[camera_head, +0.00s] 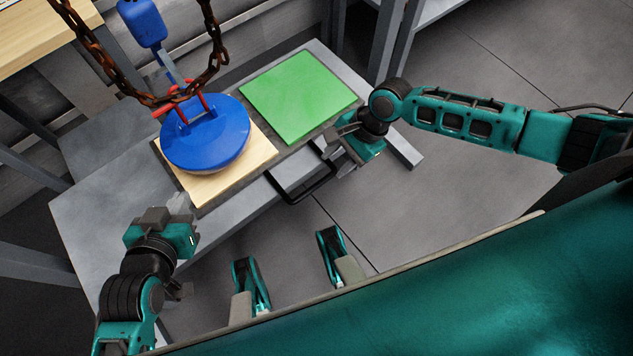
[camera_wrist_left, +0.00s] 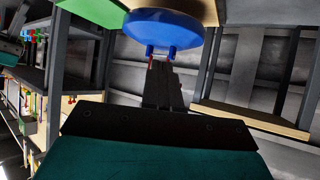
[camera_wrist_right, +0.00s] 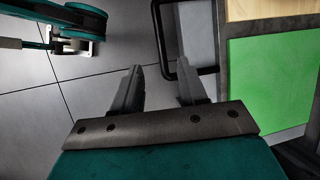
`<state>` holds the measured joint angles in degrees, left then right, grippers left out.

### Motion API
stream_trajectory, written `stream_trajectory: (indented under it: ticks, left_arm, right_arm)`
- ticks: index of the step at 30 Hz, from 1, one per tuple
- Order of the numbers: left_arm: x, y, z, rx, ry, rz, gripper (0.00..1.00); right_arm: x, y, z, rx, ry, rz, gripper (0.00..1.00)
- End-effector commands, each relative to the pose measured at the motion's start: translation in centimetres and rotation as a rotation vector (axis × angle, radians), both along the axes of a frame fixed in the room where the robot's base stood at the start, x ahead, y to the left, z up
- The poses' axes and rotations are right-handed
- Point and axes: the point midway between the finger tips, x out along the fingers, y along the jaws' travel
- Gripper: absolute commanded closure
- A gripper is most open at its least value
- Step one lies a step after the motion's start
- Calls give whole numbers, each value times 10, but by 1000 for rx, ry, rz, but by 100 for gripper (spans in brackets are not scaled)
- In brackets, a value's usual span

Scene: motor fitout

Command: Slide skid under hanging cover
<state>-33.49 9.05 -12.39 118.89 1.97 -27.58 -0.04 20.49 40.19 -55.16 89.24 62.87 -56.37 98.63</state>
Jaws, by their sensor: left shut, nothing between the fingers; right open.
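The blue round cover (camera_head: 205,140) hangs on a red fitting (camera_head: 190,108) from a rusty chain, overlapping the skid's wooden pad (camera_head: 212,192) in the head view. The gap between them is hard to judge. The skid (camera_head: 281,147) is a dark board on the grey bench, with a green pad (camera_head: 300,97) and a black handle (camera_head: 300,195) at its front. My left gripper (camera_head: 180,203) is shut and empty near the bench's front left; its wrist view shows the cover (camera_wrist_left: 163,33) beyond the fingers. My right gripper (camera_head: 332,148) is open beside the handle's right end, with the handle (camera_wrist_right: 168,72) just past its fingertips.
The rusty chain (camera_head: 216,55) loops above the bench, and a blue block (camera_head: 143,22) hangs at the upper left. The grey bench top (camera_head: 95,205) is bare on the left. A wooden table (camera_head: 30,35) stands at the back left. Floor is open at right.

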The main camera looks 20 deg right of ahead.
Motion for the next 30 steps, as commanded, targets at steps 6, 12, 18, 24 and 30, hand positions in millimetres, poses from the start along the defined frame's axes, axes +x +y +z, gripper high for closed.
stream_trajectory:
  ticks: [6, 12, 18, 24, 30]
  left_arm:
    - [-4, -5, -28, -12, 27, -2, 100]
    - [-1, -13, -31, -30, 22, -10, 100]
    - [0, -17, -32, -34, 23, -21, 100]
    - [2, -18, -27, -35, 15, -22, 100]
    - [4, -17, -26, -35, 11, -21, 100]
  right_arm:
    - [2, 21, -48, 1, -1, 1, 58]
    - [3, 36, -81, 1, -3, 2, 58]
    - [3, 44, -97, 1, -4, 2, 58]
    - [3, 46, -99, 1, -4, 2, 58]
    - [3, 46, -99, 1, -4, 2, 62]
